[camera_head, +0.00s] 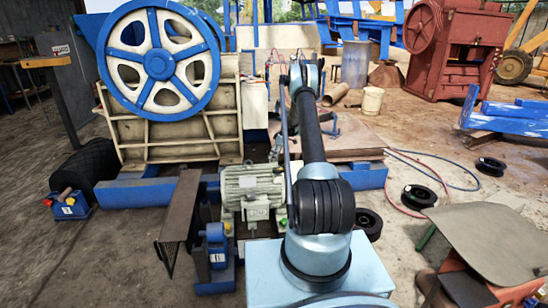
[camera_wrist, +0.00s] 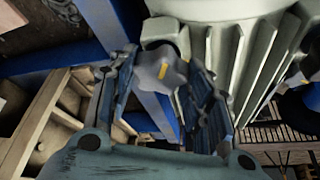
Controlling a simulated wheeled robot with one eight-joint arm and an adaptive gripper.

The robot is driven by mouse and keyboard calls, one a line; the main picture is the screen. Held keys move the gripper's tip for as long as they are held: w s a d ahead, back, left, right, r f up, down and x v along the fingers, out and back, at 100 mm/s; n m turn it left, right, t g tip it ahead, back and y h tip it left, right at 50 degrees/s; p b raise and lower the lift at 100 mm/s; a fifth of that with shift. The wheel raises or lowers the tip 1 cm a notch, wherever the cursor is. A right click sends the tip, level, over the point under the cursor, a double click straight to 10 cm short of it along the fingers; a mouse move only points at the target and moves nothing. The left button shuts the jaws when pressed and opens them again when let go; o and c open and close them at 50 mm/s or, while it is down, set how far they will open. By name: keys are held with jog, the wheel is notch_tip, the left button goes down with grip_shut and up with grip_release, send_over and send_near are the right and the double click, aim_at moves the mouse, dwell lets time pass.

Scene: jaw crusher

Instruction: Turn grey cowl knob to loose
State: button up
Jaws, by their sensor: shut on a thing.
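The grey cowl knob (camera_wrist: 160,72) is a lobed knob with a yellow mark on its face. It shows in the wrist view between the two fingers of my gripper (camera_wrist: 164,80), which are shut on it from left and right. The yellow mark is tilted slightly off upright. Behind it is the pale, ribbed housing of the motor (camera_wrist: 262,50). In the head view the finned motor (camera_head: 252,186) stands left of my arm. I cannot make out the knob or the gripper's fingers there.
The crusher with its blue and cream flywheel (camera_head: 158,62) stands behind the motor at left. A blue box (camera_head: 70,206) and a blue stand (camera_head: 216,255) are on the floor. Cable reels (camera_head: 418,196) lie at right. Blue beams (camera_wrist: 108,22) run close to my gripper.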

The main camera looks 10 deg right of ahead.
jog(key=shift+d, duration=0.1)
dwell(0.3)
jog(key=o, duration=1.1)
jog(key=shift+c, duration=0.2)
jog(key=shift+r, duration=0.1)
jog(key=v, duration=1.1)
jog(key=shift+r, duration=0.3)
jog(key=shift+d, duration=0.15)
